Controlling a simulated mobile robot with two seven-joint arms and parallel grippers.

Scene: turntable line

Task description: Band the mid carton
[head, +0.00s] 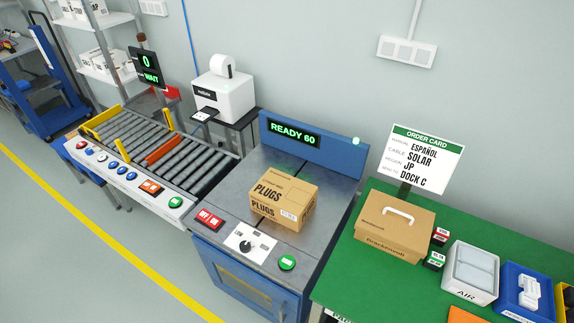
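A brown carton (284,202) marked PLUGS sits closed on the steel top of the blue-framed machine (240,192), across a dark slot line. I see no strap around it. The machine's display (295,134) reads READY 60. On its front edge are a red ON/OFF switch (209,219), a dial (247,244) on a white plate and a green button (287,263). The dial's setting is too small to read. Neither of my grippers is in view.
A roller conveyor (185,160) with a button panel stands left, its sign reading 0 WAIT. A label printer (224,95) stands behind. Right, a green table (346,253) holds a handled brown box (394,228), an AIR bin (470,273) and an order card (421,160).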

